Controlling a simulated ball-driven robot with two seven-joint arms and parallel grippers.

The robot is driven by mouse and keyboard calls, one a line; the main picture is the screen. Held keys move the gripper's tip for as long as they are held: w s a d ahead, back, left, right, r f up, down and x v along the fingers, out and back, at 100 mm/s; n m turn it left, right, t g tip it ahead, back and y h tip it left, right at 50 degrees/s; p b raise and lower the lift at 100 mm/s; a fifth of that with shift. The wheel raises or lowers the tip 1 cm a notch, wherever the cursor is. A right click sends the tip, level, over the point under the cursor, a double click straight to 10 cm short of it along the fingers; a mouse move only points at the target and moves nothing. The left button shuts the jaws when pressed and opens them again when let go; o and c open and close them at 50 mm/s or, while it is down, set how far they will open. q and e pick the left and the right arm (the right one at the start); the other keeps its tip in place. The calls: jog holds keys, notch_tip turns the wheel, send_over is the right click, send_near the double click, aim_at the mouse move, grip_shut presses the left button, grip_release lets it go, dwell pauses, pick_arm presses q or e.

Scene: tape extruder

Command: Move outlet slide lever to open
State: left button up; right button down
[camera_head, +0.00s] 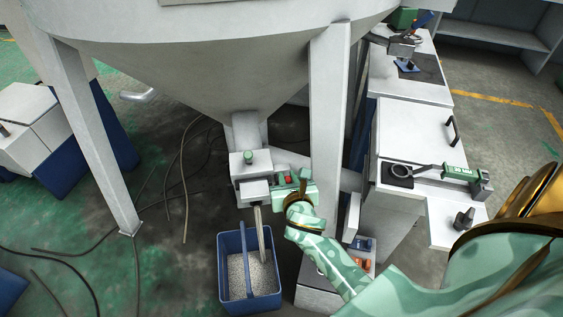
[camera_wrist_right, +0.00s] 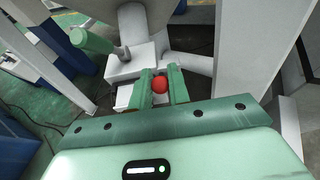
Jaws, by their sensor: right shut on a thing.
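The outlet slide lever ends in a red knob (camera_wrist_right: 159,85), which sits between the two green fingers of my right gripper (camera_wrist_right: 162,86) in the right wrist view. The fingers are shut on it. In the head view the right gripper (camera_head: 288,183) reaches in from the right to the outlet box (camera_head: 250,163) below the large hopper cone (camera_head: 230,75). A spot of red shows at the fingers there; most of the lever is hidden. My left gripper is not in view.
A blue bin (camera_head: 232,266) with pale granules stands on the floor below the outlet. A hopper leg (camera_head: 328,110) rises close beside my right gripper. A white machine with a black handle (camera_head: 451,130) stands at the right. Dark cables lie on the floor at left.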

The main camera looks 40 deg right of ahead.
jog(key=shift+s+a+f+b, duration=0.25)
jog(key=shift+s+f, duration=0.3)
jog(key=shift+s+a+f+b, duration=0.2)
jog(key=shift+s+a+f, duration=0.05)
jog(key=shift+s+f, duration=0.3)
jog(key=shift+s+a+f+b, duration=0.15)
jog(key=shift+s+f+b, duration=0.15)
jog(key=shift+f+b, duration=0.15)
jog(key=shift+s+a+f+b, duration=0.1)
jog(key=shift+s+f+b, duration=0.2)
jog(key=shift+f, duration=0.2)
jog(key=c, duration=1.3)
grip_release()
jog(key=shift+w+r, duration=0.15)
jog(key=shift+r, duration=0.05)
jog(key=shift+o, duration=0.2)
